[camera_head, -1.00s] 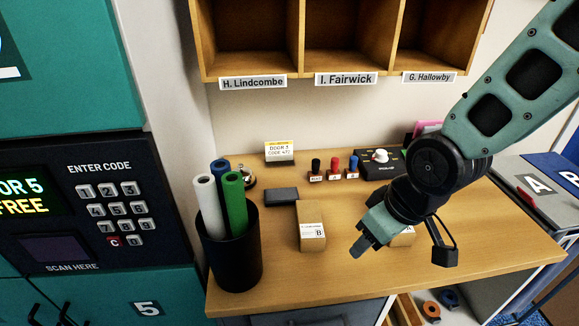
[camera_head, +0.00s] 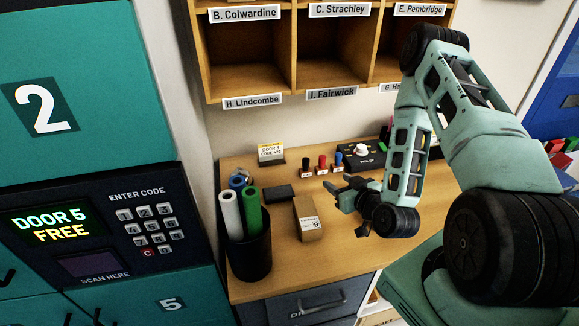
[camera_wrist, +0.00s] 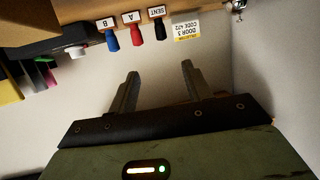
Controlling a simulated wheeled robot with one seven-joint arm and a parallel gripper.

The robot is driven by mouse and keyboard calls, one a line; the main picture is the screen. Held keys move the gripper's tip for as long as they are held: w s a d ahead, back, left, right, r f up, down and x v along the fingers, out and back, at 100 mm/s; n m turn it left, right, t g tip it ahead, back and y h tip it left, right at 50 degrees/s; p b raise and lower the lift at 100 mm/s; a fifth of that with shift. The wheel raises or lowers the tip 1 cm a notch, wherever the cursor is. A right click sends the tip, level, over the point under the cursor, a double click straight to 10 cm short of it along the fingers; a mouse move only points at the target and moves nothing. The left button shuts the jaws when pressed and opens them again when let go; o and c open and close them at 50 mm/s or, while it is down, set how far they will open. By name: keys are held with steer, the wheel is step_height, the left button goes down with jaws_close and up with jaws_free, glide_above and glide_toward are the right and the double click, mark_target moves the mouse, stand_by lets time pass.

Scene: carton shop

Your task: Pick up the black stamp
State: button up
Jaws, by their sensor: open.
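The black stamp (camera_head: 307,162) stands on the wooden desk near the wall, leftmost in a row with a red stamp (camera_head: 322,162) and a blue stamp (camera_head: 338,160). In the wrist view the picture is upside down; the black stamp (camera_wrist: 159,28) has a label reading SENT and stands beside the red one (camera_wrist: 134,31). My gripper (camera_head: 333,190) is in front of the row, apart from the stamps. In the wrist view its two fingers (camera_wrist: 159,82) are spread with nothing between them, and the black stamp appears beyond them.
A door-code card (camera_head: 271,152) stands left of the stamps, and a black device with a white knob (camera_head: 360,153) stands right. A small carton (camera_head: 308,220), a dark flat pad (camera_head: 279,192) and a black bin of rolls (camera_head: 249,258) are on the desk. Wooden pigeonholes (camera_head: 252,90) hang above.

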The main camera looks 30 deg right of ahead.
mark_target(308, 161)
steer(key=b+x, duration=0.2)
steer(key=b, duration=0.1)
steer(key=b+x, duration=0.2)
steer(key=b, duration=0.2)
steer(key=b+x, duration=0.3)
steer(key=shift+f+b, duration=0.3)
steer(key=shift+b, duration=0.1)
steer(key=x, duration=0.1)
steer(key=p+x, duration=0.2)
steer(key=x, duration=0.1)
steer(key=shift+w+r, duration=0.2)
steer(key=shift+r, duration=0.1)
steer(key=shift+a+p+x, duration=0.1)
steer(key=shift+p+x, duration=0.6)
steer(key=shift+x, duration=0.8)
steer(key=shift+a+p+x, duration=0.15)
steer(key=shift+p+x, duration=0.5)
steer(key=shift+x, duration=0.85)
steer(key=shift+d, duration=0.1)
jaws_close()
